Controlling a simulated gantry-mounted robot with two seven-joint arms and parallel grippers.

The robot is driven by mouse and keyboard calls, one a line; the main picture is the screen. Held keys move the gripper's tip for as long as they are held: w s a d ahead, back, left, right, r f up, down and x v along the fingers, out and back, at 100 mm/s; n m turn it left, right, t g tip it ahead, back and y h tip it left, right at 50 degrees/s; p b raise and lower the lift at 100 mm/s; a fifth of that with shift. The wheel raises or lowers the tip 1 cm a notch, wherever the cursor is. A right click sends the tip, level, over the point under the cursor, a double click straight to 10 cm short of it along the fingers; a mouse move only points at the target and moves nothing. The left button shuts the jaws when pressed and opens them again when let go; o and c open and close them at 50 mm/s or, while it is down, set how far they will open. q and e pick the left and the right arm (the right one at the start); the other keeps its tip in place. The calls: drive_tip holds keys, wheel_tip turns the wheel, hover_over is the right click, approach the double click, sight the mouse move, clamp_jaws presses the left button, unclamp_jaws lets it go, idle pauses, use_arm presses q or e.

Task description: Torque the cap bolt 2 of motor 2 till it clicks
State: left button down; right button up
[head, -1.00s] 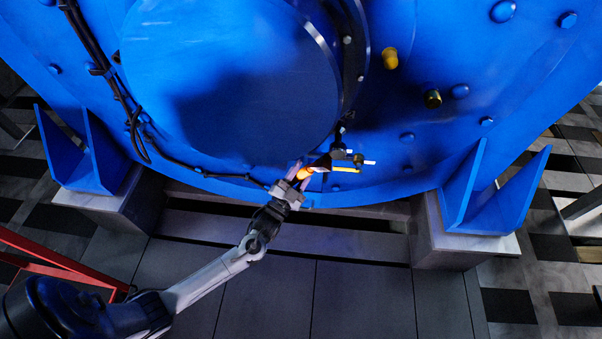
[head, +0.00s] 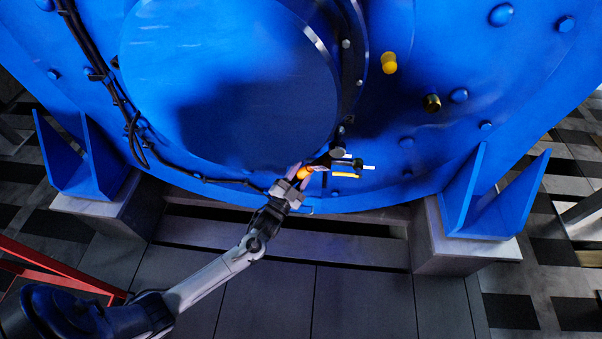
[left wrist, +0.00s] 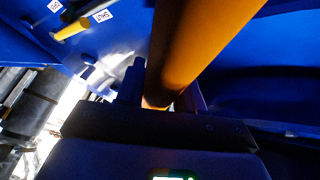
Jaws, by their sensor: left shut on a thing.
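The blue motor (head: 230,80) fills the upper part of the head view. My left gripper (head: 293,183) is below its round cover, shut on an orange-handled tool (head: 302,172). The tool's dark head reaches up and right to the lower edge of the cover ring, close to a small bolt. I cannot tell whether it sits on that bolt. In the left wrist view the orange handle (left wrist: 205,45) rises large from between the jaws. My right gripper is not in view.
Yellow-and-black parts (head: 345,175) stick out just right of the tool. A yellow plug (head: 389,62) and a brass fitting (head: 432,103) project from the motor. A black cable (head: 110,95) runs down its left side. Blue brackets stand at both sides; the floor in front is clear.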

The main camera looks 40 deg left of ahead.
use_arm(q)
drive_tip(key=shift+r, duration=0.25)
drive_tip(key=shift+s+a+r+m+p, duration=0.4)
drive_tip(key=shift+a+r+m+p, duration=0.3)
drive_tip(key=shift+p, duration=1.25)
drive_tip(key=shift+s+f+g, duration=0.1)
drive_tip(key=shift+g, duration=0.2)
drive_tip(key=shift+m+h, duration=0.3)
drive_tip(key=shift+h, duration=0.1)
drive_tip(key=shift+p, duration=0.35)
drive_tip(key=shift+s+a+r+m+p, duration=0.15)
drive_tip(key=shift+a+r+m+p, duration=0.15)
drive_tip(key=shift+p, duration=0.45)
drive_tip(key=shift+s+a+r+m+p, duration=0.1)
drive_tip(key=shift+r+m+p, duration=0.1)
drive_tip(key=shift+r+p, duration=0.35)
drive_tip(key=shift+s+a+m+g+p, duration=0.1)
drive_tip(key=shift+a+m+g+p, duration=0.25)
drive_tip(key=shift+p, duration=0.4)
drive_tip(key=shift+d, duration=0.1)
drive_tip(key=shift+r+p, duration=0.15)
drive_tip(key=shift+p, duration=0.15)
